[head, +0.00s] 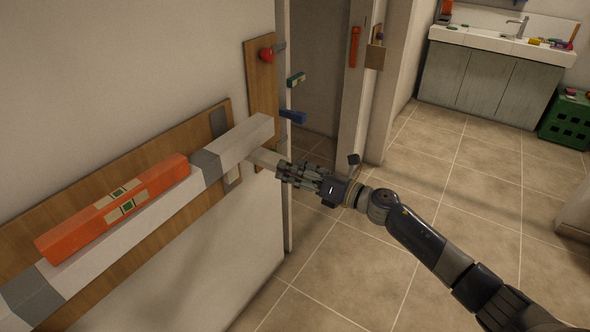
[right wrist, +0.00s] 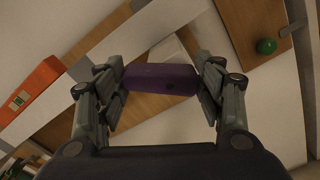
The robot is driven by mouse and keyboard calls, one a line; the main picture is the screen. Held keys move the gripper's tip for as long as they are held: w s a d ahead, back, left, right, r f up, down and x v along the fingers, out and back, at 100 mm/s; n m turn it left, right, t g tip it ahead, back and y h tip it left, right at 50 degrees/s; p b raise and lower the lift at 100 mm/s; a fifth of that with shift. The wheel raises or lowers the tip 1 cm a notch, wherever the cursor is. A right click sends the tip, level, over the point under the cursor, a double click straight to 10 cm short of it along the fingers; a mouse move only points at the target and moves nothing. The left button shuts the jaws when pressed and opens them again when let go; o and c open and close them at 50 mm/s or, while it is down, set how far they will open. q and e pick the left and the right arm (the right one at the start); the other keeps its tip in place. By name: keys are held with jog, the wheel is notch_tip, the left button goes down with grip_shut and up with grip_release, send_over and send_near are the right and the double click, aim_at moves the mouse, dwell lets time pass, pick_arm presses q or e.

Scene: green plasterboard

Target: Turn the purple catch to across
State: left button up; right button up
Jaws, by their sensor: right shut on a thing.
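The purple catch (right wrist: 160,80) shows in the right wrist view as a short, dark purple block lying level in the picture. My right gripper (right wrist: 162,84) is shut on it, one finger against each end. In the head view my right gripper (head: 286,172) is by the right end of the long white bar (head: 243,142), close to the wall, and its fingers hide the catch. How the catch is turned relative to the wall cannot be told for sure. My left gripper is not in view.
An orange block (head: 115,208) lies along the white bar, in front of a wooden board (head: 165,150). A red knob (head: 267,54), a green piece (head: 296,79) and a blue piece (head: 293,117) stick out near the wall's edge.

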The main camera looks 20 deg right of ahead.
jog(key=m+p, duration=0.1)
jog(key=m, duration=0.2)
jog(key=m+p, duration=0.1)
jog(key=m, duration=0.2)
jog(key=m+p, duration=0.2)
jog(key=m, duration=0.2)
jog(key=shift+w+d+r, duration=0.1)
jog(key=shift+w+d, duration=0.2)
jog(key=shift+d, duration=0.05)
jog(key=shift+m, duration=0.3)
jog(key=o, duration=1.1)
